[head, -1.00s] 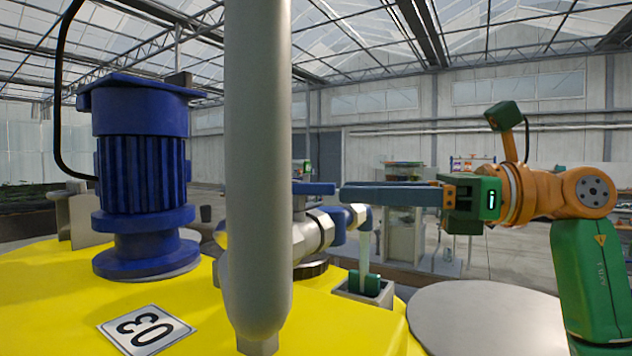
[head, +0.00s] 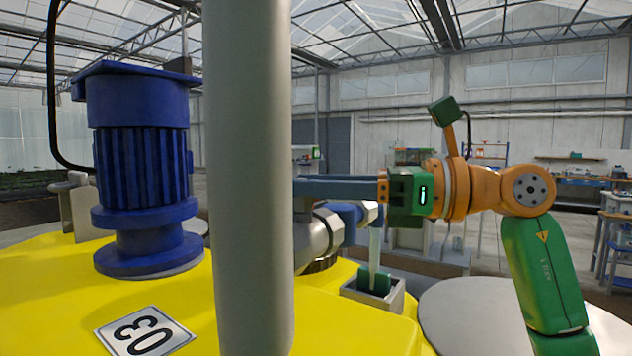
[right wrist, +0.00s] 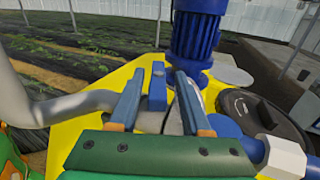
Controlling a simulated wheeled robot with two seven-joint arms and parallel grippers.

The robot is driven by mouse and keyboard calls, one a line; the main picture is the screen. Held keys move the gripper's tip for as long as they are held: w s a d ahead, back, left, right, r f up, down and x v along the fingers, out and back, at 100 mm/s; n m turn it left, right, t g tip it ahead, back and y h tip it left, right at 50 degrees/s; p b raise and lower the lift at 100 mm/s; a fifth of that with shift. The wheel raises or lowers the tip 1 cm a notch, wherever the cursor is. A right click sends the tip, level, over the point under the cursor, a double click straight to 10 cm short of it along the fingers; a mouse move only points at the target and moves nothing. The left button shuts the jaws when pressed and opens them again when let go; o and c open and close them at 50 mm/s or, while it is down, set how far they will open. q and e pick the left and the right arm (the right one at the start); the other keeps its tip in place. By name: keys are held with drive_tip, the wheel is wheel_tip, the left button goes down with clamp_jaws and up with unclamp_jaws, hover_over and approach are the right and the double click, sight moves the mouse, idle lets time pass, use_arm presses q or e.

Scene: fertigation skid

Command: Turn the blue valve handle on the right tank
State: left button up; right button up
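The blue valve handle (right wrist: 157,90) shows in the right wrist view as a short blue bar above the yellow tank top (right wrist: 70,133). My right gripper (right wrist: 160,75) is open, with one blue finger on each side of the handle and a visible gap on both sides. In the head view my right gripper (head: 305,187) reaches in from the right, its fingertips at the grey pipe's edge. The handle is hidden there behind the pipe and fingers. The silver valve body (head: 312,238) sits just below the fingers. My left gripper is in neither view.
A thick grey vertical pipe (head: 248,180) stands in front of the valve. A blue motor (head: 143,165) stands left on the yellow top, near a label reading 03 (head: 146,333). A small grey box (head: 392,295) and a round grey lid (head: 480,312) lie right of the valve.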

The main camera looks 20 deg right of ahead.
drive_tip(key=shift+s, duration=0.15)
clamp_jaws()
drive_tip(key=m+t+h+b, duration=0.1)
drive_tip(key=t+b, duration=0.1)
drive_tip(key=shift+s+a+f+m+t+h, duration=0.1)
drive_tip(key=shift+s+f+m+t+h, duration=0.1)
drive_tip(key=shift+m+t+h, duration=0.15)
drive_tip(key=shift+a+r+m+t+h+b, duration=0.15)
drive_tip(key=shift+m+t+h+b, duration=0.3)
drive_tip(key=shift+m+t+h, duration=0.55)
drive_tip(key=shift+r+m+t+h, duration=0.15)
drive_tip(key=shift+m+t+h, duration=0.1)
drive_tip(key=shift+m+h, duration=0.15)
drive_tip(key=shift+o, duration=1.1)
unclamp_jaws()
